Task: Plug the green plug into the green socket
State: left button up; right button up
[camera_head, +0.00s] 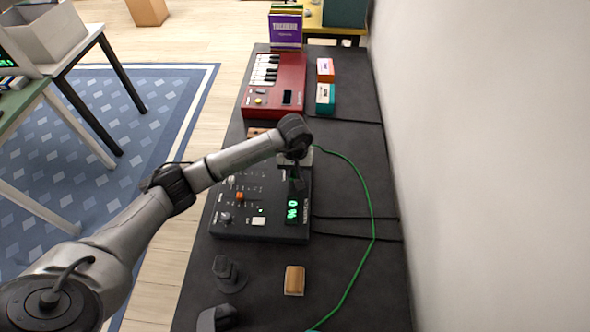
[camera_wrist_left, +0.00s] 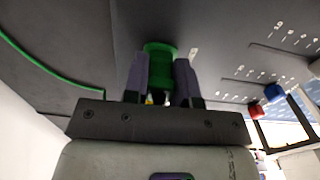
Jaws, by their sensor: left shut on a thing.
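My left gripper (camera_head: 296,188) points down over the right part of the black mixer-like device (camera_head: 262,236), just above its green-lit display. In the left wrist view the two fingers of my left gripper (camera_wrist_left: 161,72) are shut on the green plug (camera_wrist_left: 159,54), close to the dark device's face. A green cable (camera_head: 372,215) runs from near the gripper, along the right side, to the front of the table; it also shows in the left wrist view (camera_wrist_left: 35,72). I cannot make out a separate green socket or whether the plug sits in one. My right gripper is not in view.
A red keyboard (camera_head: 273,88) stands further back, with small orange and teal boxes (camera_head: 325,88) beside it. A wooden block (camera_head: 294,280) and a dark stand-like object (camera_head: 229,273) are in front. A wall (camera_head: 480,170) bounds the dark table (camera_head: 350,185) on the right.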

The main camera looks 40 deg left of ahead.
pick_arm(q)
jog(key=o, duration=1)
jog(key=shift+c, duration=0.2)
pick_arm(e)
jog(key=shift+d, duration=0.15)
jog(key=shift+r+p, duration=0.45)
jog(key=shift+p, duration=0.05)
pick_arm(q)
notch_tip(320, 180, up, 14)
jog(key=shift+f, duration=0.15)
